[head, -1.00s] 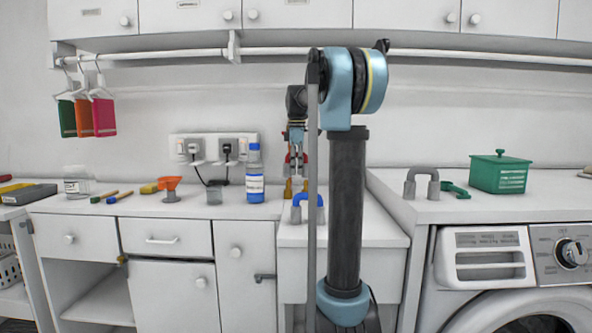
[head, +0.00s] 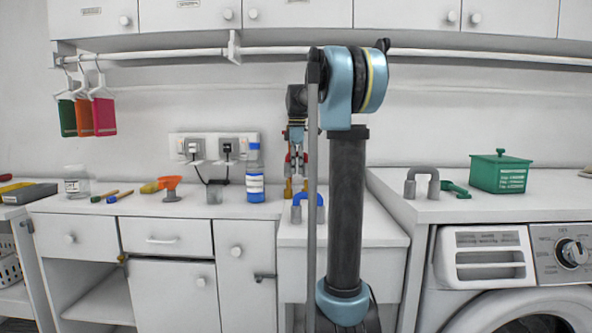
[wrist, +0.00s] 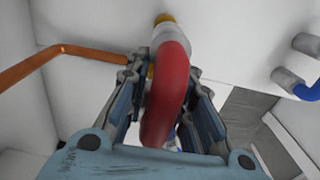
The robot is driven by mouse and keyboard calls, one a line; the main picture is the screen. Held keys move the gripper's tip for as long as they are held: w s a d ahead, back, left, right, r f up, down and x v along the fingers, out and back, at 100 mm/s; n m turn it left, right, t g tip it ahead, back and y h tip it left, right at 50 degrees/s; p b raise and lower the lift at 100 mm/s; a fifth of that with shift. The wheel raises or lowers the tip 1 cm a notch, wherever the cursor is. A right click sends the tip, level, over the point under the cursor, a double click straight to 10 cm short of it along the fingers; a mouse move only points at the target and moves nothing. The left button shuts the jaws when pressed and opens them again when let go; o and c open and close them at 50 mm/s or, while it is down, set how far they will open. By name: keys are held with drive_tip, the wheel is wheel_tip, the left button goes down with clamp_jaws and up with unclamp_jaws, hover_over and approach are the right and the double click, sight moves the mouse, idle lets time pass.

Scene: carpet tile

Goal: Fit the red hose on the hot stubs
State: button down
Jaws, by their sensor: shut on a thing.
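The red hose (wrist: 168,95) is a short curved piece with a pale grey end cuff (wrist: 170,36). My gripper (wrist: 165,100) is shut on its bend; the hose also shows small between the fingers in the head view (head: 305,158). The brass-coloured hot stubs (head: 288,189) stand at the back of the lower counter, under my gripper (head: 297,163). In the wrist view one brass stub (wrist: 164,18) shows at the end of the near cuff, roughly in line with it. Whether the cuff is around the stub or just above it I cannot tell. The other hose end is hidden by my gripper.
A blue hose (head: 308,199) on grey stubs stands just in front of the brass stubs. A grey bent hose (head: 421,181) and a green box (head: 500,172) sit on the right counter.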

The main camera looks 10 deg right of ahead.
drive_tip(key=shift+f, duration=2.45)
drive_tip(key=c, duration=1.3)
unclamp_jaws()
wheel_tip(320, 180, up, 12)
drive_tip(key=shift+w+f, duration=0.1)
